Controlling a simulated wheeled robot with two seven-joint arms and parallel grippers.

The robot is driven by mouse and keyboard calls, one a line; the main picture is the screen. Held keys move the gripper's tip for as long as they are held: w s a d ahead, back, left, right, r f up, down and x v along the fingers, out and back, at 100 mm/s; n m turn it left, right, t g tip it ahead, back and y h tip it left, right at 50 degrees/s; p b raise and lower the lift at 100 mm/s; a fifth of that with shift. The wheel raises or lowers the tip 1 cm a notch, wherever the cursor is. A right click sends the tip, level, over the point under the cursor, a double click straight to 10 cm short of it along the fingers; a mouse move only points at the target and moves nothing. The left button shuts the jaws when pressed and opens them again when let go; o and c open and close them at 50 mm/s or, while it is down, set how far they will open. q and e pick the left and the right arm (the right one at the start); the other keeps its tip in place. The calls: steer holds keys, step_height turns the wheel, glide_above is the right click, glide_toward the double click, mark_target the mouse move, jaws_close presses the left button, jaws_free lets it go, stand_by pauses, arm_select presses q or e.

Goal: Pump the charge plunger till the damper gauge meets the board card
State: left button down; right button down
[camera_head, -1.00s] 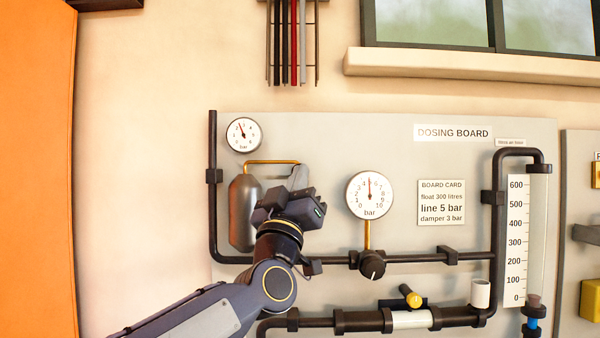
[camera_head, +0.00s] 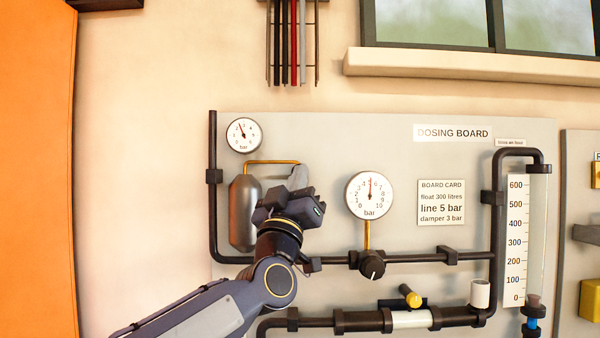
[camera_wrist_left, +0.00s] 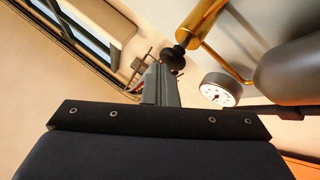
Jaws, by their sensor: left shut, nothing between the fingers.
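The board card (camera_head: 441,203) reads float 300 litres, line 5 bar, damper 3 bar. A small round gauge (camera_head: 243,135), with its needle pointing up and slightly left, sits above the grey vessel (camera_head: 242,213); I take it as the damper gauge. It also shows in the left wrist view (camera_wrist_left: 220,90). My left gripper (camera_head: 299,178) is shut and empty in front of the board, right of the vessel. In the left wrist view, a black knob (camera_wrist_left: 173,57) on a brass body (camera_wrist_left: 203,18), probably the charge plunger, is close to the fingertips; contact is unclear. My right gripper is not in view.
A larger gauge (camera_head: 369,195) reads about 5 bar, above a black knob (camera_head: 372,264). Dark pipes (camera_head: 420,258) cross the board, with a yellow-ended handle (camera_head: 413,299) below. A float tube with a scale (camera_head: 517,240) stands at right.

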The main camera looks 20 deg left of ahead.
arm_select(q)
steer(key=shift+w+a, duration=0.2)
steer(key=shift+w, duration=0.45)
stand_by(0.4)
steer(key=s, duration=0.2)
steer(key=s+d+b, duration=0.1)
steer(key=shift+s+d+f, duration=0.1)
steer(key=shift+s, duration=0.25)
stand_by(0.5)
steer(key=s, duration=0.2)
steer(key=s+d+b, duration=0.1)
steer(key=s, duration=0.2)
steer(key=shift+d, duration=0.15)
stand_by(0.3)
steer(key=shift+w, duration=0.1)
stand_by(0.5)
